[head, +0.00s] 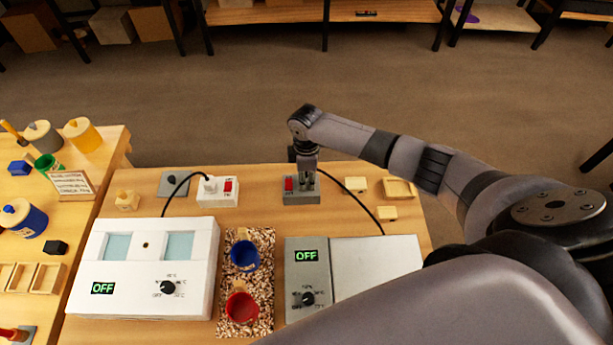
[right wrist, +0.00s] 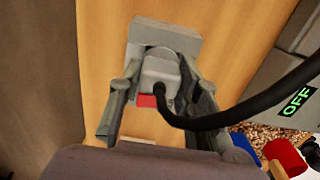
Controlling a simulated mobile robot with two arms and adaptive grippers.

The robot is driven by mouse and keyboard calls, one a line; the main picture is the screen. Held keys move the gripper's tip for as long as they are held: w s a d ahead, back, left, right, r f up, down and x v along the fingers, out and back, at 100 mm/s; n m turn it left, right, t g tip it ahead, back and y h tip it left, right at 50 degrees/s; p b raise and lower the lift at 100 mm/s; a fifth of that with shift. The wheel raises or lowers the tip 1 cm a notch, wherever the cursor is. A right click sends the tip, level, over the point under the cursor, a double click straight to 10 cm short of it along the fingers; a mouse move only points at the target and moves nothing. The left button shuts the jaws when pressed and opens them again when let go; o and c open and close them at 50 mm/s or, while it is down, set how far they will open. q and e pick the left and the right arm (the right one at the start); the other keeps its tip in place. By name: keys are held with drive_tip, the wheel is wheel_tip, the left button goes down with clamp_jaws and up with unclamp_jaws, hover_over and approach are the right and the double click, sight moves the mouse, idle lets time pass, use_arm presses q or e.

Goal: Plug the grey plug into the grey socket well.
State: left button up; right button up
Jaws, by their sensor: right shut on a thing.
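The grey socket (head: 300,198) is a block with a red switch (head: 289,184), at the back of the bench, right of centre in the head view. It also shows at the top of the right wrist view (right wrist: 168,32). My right gripper (head: 308,182) points down over the block and is shut on the grey plug (right wrist: 160,70). The plug sits between the fingers, against or just above the block, and covers the well. I cannot tell how deep it is. Its black cable (right wrist: 240,112) runs to the grey device (head: 380,262). My left gripper is not in view.
A white socket (head: 217,198) with a red switch holds a white plug (head: 208,186) left of the grey one. A white device (head: 145,262) stands at front left. Blue (head: 244,256) and red (head: 241,307) cups stand on a speckled mat. Small wooden pieces lie to the right.

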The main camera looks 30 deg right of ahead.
drive_tip(key=shift+f, duration=0.1)
drive_tip(key=o, duration=1.1)
drive_tip(key=shift+o, duration=0.2)
drive_tip(key=shift+r, duration=0.25)
wheel_tip(320, 180, up, 12)
drive_tip(key=shift+f, duration=0.2)
